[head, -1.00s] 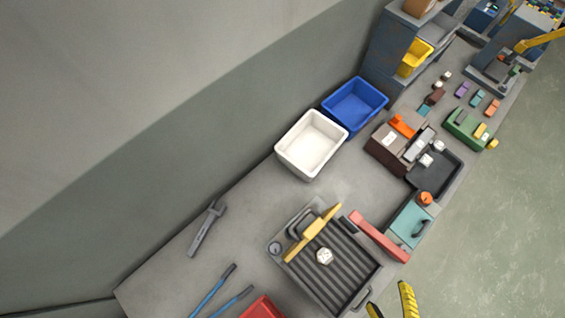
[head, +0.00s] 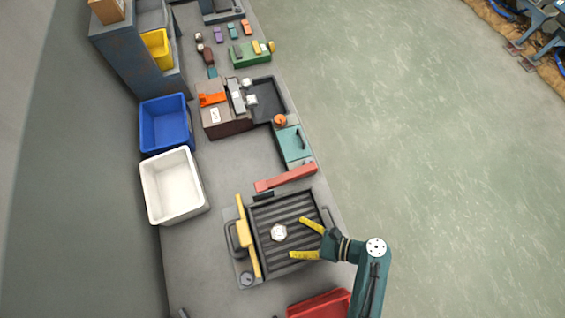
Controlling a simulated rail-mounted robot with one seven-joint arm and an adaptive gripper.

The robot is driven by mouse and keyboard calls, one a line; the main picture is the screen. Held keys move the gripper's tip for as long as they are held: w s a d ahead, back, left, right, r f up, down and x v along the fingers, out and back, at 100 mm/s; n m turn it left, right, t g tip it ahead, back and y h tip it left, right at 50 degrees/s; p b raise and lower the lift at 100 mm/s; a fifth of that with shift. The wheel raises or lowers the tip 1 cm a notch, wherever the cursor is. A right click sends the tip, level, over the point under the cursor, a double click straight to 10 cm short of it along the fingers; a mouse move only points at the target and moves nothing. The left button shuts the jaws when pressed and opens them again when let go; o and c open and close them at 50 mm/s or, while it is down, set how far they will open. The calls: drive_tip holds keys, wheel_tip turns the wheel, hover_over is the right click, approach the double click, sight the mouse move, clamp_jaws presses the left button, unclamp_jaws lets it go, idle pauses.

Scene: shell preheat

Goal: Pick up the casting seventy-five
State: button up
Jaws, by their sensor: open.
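A small pale, many-sided casting (head: 279,232) with a dark mark on top lies on the ribbed dark plate (head: 296,205) of the grill-like heater. The mark is too small to read, so I cannot confirm its number. My gripper (head: 297,237) has yellow fingers spread apart and empty. It reaches in from the right over the plate, its tips just right of the casting and pointing at it. The fingers appear apart from the casting; their height above the plate is hard to tell.
A yellow bar (head: 247,238) stands along the heater's left side, with a round gauge (head: 247,279) below it. A red bar (head: 286,178) lies beyond the plate. A white bin (head: 151,190) and blue bin (head: 145,130) stand left. A red tray (head: 320,306) is at the bottom.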

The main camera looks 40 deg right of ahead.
sight(286, 235)
drive_tip(key=x, duration=0.5)
drive_tip(key=shift+w+a+f, duration=0.15)
drive_tip(key=shift+w+a, duration=0.05)
drive_tip(key=shift+a, duration=0.15)
drive_tip(key=c, duration=1.3)
